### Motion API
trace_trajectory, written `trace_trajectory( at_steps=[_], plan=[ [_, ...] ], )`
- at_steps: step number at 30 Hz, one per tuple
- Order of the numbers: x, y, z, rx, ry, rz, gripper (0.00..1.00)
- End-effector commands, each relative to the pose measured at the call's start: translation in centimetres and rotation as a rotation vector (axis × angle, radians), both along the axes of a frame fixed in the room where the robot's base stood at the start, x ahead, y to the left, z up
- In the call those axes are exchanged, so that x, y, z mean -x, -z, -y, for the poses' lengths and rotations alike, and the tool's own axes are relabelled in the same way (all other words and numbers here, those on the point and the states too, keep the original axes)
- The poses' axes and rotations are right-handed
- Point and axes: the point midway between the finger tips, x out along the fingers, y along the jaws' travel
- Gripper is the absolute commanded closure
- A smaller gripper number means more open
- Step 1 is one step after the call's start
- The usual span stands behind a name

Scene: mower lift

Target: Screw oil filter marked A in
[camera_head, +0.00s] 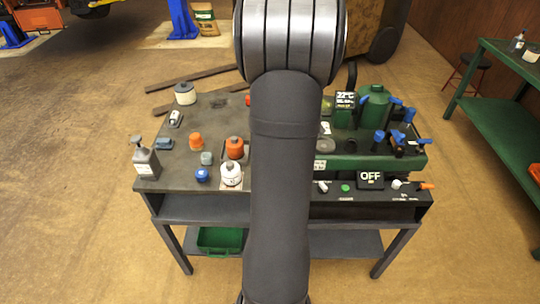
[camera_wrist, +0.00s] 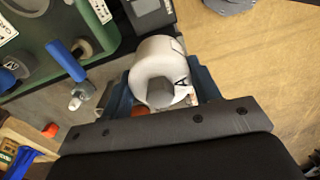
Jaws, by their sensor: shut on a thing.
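My gripper (camera_wrist: 163,92) shows in the wrist view with its blue fingers on either side of a white round oil filter marked A (camera_wrist: 148,66). It is shut on this filter, whose grey round end faces the camera. In the head view my own arm hides the gripper and the held filter. The green machine (camera_head: 350,160) stands on the right half of the bench; part of it also shows at the upper left of the wrist view (camera_wrist: 52,22). I cannot tell whether the filter touches the machine.
On the bench's left half stand a white can (camera_head: 231,176), an orange can (camera_head: 235,150), a grey pump bottle (camera_head: 145,160) and small caps. Blue-handled valves (camera_head: 380,137) rise on the machine's right. A panel reading OFF (camera_head: 370,179) sits at the front. A green table (camera_head: 510,100) stands far right.

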Motion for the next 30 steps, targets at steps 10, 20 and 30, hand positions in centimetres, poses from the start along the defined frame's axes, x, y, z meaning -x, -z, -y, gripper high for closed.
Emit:
trace_trajectory(
  at_steps=[10,20,30],
  plan=[
    [1.7,-2.3,3.5,0.0,0.028,-0.001,0.72],
    [0.0,-1.2,2.0,0.0,0.405,-0.001,0.72],
    [-1.9,0.2,0.0,-0.001,0.861,0.0,0.72]
  ],
)
